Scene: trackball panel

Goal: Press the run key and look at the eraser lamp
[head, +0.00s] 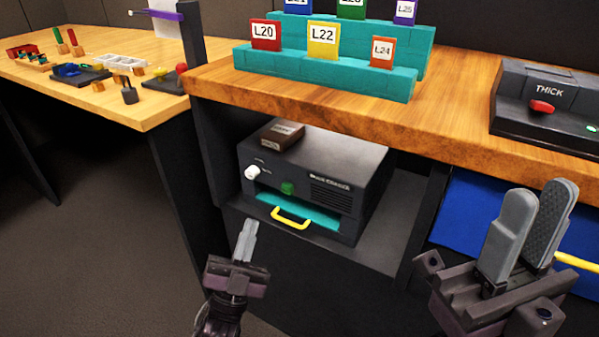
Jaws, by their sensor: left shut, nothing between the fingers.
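A dark box-shaped device (345,160) sits on the shelf under the wooden bench. Its front carries a green key (287,188), a white knob (252,172) and a teal drawer with a yellow handle (290,218). The small lettering is too blurred to read, so I cannot tell for certain which part is the run key or the eraser lamp. My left gripper (248,228) is shut and empty, below and left of the yellow handle, apart from the green key. My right gripper (538,200) is open and empty at lower right, its fingers apart.
A brown block (283,134) lies on the device. The bench (450,110) overhangs it. Teal racks (325,75) with tags and a dark panel (515,105) marked THICK stand above. A blue panel (470,215) and a yellow rod (578,262) are near my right gripper.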

